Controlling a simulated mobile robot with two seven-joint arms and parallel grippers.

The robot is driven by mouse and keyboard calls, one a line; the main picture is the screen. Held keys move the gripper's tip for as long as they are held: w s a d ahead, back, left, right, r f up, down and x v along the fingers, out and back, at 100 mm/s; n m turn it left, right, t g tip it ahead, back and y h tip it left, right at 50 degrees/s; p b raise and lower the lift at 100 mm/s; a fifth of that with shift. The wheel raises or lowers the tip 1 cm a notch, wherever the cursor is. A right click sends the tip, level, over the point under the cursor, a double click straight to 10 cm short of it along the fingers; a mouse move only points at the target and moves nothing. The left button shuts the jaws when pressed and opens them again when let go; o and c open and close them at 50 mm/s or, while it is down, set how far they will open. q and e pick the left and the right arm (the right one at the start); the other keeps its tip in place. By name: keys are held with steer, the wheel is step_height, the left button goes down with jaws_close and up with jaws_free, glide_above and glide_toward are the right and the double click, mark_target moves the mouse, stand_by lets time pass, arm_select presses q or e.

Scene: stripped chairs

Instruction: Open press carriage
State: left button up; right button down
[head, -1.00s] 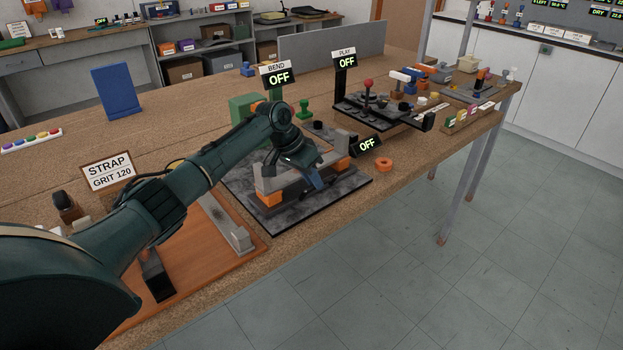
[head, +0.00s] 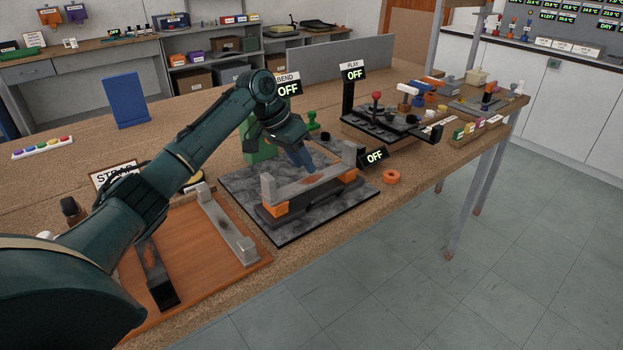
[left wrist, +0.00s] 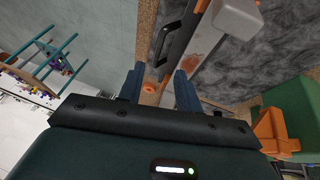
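The press (head: 237,191) is a dark marbled plate on the bench beside the BEND sign (head: 288,89), which reads OFF. On it lies a long grey bar (head: 318,186) with upright ends and an orange block (head: 274,210) under each end. A black bar (head: 300,211) runs along its front side; a black handle shows in the left wrist view (left wrist: 163,42). Which part is the carriage is not labelled. My left gripper (head: 306,163) points down over the middle of the grey bar. Its blue fingers (left wrist: 159,90) are apart with nothing held between them. My right gripper is out of view.
An orange ring (head: 391,177) lies near the bench's front edge, by a small OFF display (head: 375,157). A black PLAY fixture (head: 385,125) stands to the right. The floor in front is clear.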

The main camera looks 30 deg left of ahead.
arm_select(q)
steer(key=v, duration=0.3)
steer(key=shift+r, duration=0.2)
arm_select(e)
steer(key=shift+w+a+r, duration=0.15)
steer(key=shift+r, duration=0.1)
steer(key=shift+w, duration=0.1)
arm_select(q)
steer(key=shift+f, duration=0.1)
